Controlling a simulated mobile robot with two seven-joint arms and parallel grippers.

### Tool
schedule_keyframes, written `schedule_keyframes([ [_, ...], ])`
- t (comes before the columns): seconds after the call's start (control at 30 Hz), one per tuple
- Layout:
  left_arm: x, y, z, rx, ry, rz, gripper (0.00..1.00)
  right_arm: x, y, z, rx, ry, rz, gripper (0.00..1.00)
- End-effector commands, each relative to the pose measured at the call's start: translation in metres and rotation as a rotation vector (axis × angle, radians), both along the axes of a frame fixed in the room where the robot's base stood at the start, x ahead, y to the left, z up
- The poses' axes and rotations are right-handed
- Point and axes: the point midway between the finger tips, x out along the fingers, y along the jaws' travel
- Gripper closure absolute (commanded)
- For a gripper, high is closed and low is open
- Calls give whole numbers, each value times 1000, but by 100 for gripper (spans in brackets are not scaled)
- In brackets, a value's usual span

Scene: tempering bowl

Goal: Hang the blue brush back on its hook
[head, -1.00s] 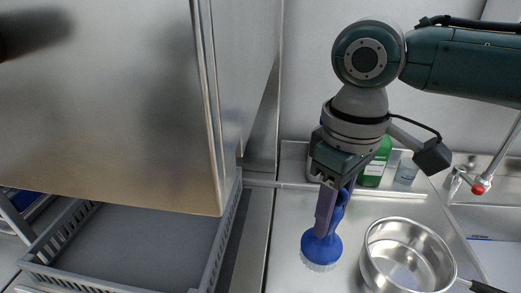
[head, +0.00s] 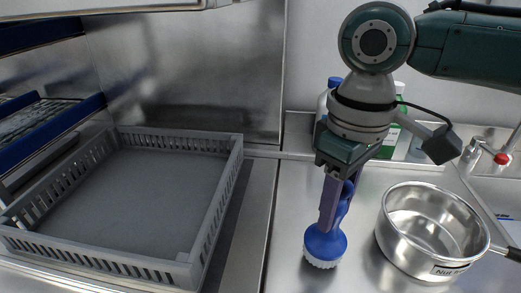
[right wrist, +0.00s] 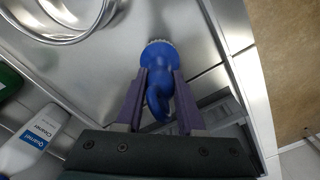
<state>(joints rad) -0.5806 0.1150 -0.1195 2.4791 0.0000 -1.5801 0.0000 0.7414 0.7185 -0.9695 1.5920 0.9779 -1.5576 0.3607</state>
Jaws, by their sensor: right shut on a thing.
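The blue brush (head: 324,243) hangs head down from my right gripper (head: 339,200), its white bristles low over the steel counter. I cannot tell whether the bristles touch the counter. In the right wrist view the purple fingers of my right gripper (right wrist: 160,92) are shut on the handle of the blue brush (right wrist: 157,58). The upper part of the handle is partly hidden by the fingers in the head view. The hook does not show in either view. My left gripper is not in view.
A steel pot (head: 429,229) stands close to the right of the brush. An empty grey rack (head: 208,222) lies to the left. Bottles stand behind my right arm, one of them a white bottle (right wrist: 32,136). A tap (head: 508,150) is at the far right.

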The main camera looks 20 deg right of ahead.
Motion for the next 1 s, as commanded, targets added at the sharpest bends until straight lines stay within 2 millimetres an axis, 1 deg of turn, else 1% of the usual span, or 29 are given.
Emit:
schedule_keyframes([
  [0.03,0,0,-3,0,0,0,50,0,0,-6,1,0,0,100],
  [0.13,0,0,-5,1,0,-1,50,0,0,-11,1,0,-1,100],
  [0.43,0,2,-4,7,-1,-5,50,0,1,-12,1,-1,0,100],
  [0.47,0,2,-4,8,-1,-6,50,0,0,-12,1,-1,0,59],
  [0.5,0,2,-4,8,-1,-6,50,0,0,-12,1,-1,0,55],
  [0.73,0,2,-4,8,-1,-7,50,0,0,-12,1,0,0,29],
  [0.77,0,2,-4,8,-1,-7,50,0,0,-12,1,0,0,28],
  [1.0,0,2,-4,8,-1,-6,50,0,0,-11,1,0,0,28],
])
